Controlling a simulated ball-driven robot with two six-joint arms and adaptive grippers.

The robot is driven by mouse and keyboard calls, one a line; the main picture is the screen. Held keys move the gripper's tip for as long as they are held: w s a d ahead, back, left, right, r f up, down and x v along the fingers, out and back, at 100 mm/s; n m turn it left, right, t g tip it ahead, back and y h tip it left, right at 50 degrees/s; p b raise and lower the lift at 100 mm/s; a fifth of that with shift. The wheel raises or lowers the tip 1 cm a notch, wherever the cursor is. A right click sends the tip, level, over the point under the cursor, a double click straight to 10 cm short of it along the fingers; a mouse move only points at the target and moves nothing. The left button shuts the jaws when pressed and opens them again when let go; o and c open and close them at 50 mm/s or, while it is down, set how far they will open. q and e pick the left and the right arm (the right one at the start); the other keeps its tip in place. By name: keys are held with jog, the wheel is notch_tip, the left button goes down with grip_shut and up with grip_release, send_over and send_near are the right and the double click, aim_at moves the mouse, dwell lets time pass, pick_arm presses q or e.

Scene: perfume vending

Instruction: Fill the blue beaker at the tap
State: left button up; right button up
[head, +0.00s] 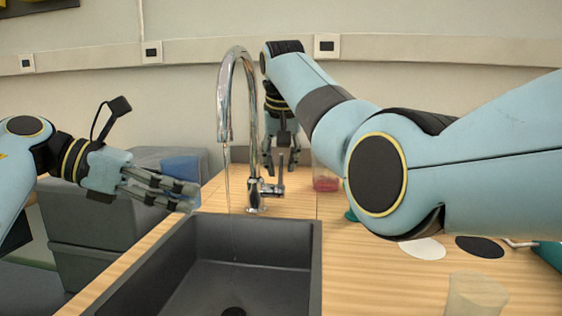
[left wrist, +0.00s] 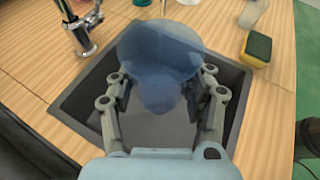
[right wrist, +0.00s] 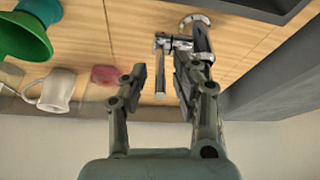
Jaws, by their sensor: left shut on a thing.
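The blue beaker (head: 182,168) is in my left gripper (head: 193,198), left of the tap in the head view. In the left wrist view the see-through beaker (left wrist: 160,60) sits between the fingers of the left gripper (left wrist: 163,85), with the sink behind it. The chrome tap (head: 232,95) arches over the dark sink (head: 318,265). A thin stream of water (head: 229,190) falls from its spout into the sink, right of the beaker and apart from it. My right gripper (right wrist: 158,72) has its fingers apart, with the tap's lever (right wrist: 160,85) between them.
A clear vessel with red contents (head: 326,180) stands right of the tap. A yellow sponge (left wrist: 257,50) lies beside the sink. A white mug (right wrist: 57,92) and a green funnel-shaped thing (right wrist: 22,38) show in the right wrist view. A clear beaker (head: 475,295) stands at front right.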

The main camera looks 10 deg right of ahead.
grip_shut()
jog(key=shift+s+a+f+t, duration=0.15)
jog(key=shift+s+t, duration=0.25)
jog(key=shift+t, duration=0.3)
jog(key=shift+o, duration=1.1)
grip_release()
notch_tip(320, 180, up, 10)
jog(key=shift+a, duration=0.1)
